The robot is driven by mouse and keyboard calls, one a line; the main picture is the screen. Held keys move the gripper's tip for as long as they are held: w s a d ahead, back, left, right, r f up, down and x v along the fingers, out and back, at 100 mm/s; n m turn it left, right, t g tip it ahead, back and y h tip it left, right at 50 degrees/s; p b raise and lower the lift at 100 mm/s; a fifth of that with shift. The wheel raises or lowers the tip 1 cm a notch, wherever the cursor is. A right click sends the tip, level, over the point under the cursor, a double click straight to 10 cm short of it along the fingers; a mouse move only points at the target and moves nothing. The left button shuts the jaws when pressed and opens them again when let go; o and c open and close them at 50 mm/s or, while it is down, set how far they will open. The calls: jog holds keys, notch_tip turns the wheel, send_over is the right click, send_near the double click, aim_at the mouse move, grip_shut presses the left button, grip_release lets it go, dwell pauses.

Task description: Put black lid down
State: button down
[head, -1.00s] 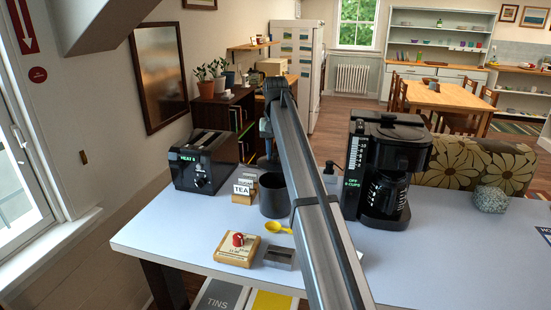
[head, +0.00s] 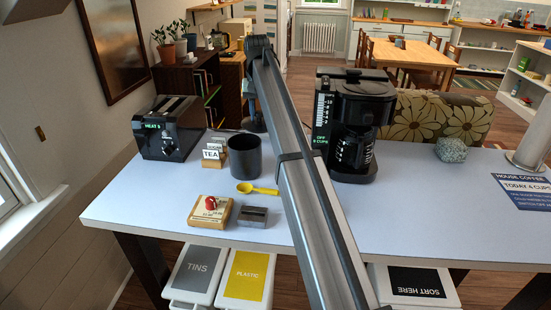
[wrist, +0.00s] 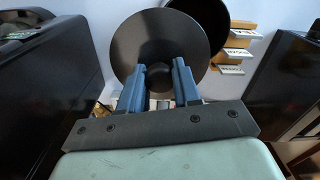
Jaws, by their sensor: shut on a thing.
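The black lid (wrist: 157,38) is a round dark disc with a knob, seen in the wrist view. My gripper (wrist: 158,82) has its blue fingers closed on the lid's knob. The lid stands in front of the dark open canister (wrist: 208,20), covering part of it; I cannot tell whether they touch. In the head view the black canister (head: 244,157) stands upright on the table, its top open. My gripper is mostly hidden behind my arm there, and I cannot make out the lid.
A toaster (head: 171,128) stands left on the pale table (head: 420,215), a coffee maker (head: 352,125) right. TEA-labelled wooden holders (head: 212,155) sit beside the canister. A yellow scoop (head: 257,189), a wooden timer block (head: 210,211) and a grey block (head: 253,217) lie in front.

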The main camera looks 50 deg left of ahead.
jog(key=shift+w+d+f, duration=2.5)
jog(key=shift+d+f, duration=1.4)
jog(key=shift+f, duration=0.2)
jog(key=shift+n, duration=0.3)
jog(key=shift+f, duration=4.7)
jog(key=c, duration=0.8)
grip_release()
jog(key=shift+f, duration=0.15)
notch_tip(320, 180, up, 12)
jog(key=shift+r, duration=0.2)
